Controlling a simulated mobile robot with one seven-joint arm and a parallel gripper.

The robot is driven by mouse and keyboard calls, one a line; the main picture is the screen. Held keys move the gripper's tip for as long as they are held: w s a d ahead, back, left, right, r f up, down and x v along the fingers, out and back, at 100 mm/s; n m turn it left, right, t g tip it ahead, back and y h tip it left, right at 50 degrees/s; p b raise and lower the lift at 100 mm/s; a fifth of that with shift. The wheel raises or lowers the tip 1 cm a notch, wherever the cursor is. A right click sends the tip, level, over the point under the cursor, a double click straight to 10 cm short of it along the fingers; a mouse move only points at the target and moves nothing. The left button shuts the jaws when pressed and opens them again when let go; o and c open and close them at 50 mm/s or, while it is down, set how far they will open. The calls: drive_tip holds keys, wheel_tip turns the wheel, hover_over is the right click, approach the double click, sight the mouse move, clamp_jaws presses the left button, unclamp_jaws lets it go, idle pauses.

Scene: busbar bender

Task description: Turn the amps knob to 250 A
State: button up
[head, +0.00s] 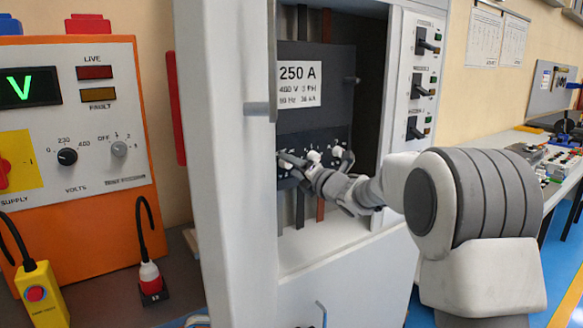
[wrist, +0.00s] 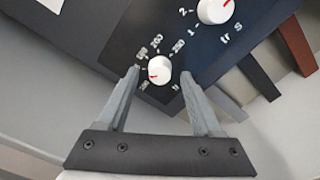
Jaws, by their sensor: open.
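In the wrist view a white round knob (wrist: 158,70) with a red mark sits on a dark panel (wrist: 190,55). Small white numbers ring it, too blurred to read surely; the red mark points to the lower left. My gripper (wrist: 160,79) is open, with one finger on each side of this knob; I cannot tell whether they touch it. A second white knob (wrist: 215,9), marked "tr s", is at the upper right. In the head view my gripper (head: 295,163) is at the breaker's dark lower panel, partly covering the white knobs (head: 313,156). A "250 A" label (head: 299,84) is above.
The grey cabinet door (head: 225,180) stands open left of the gripper. Switches (head: 420,85) line the cabinet's right side. Vertical bars (head: 320,210) run below the breaker. An orange test box (head: 85,215) stands at the left.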

drive_tip(key=shift+w+a, duration=0.25)
drive_tip(key=shift+w, duration=0.05)
clamp_jaws()
idle(0.3)
drive_tip(key=shift+m, duration=0.4)
drive_tip(key=m+p, duration=1.2)
drive_tip(key=m, duration=1.4)
drive_tip(key=shift+d+r+p, duration=0.1)
drive_tip(key=shift+p, duration=0.2)
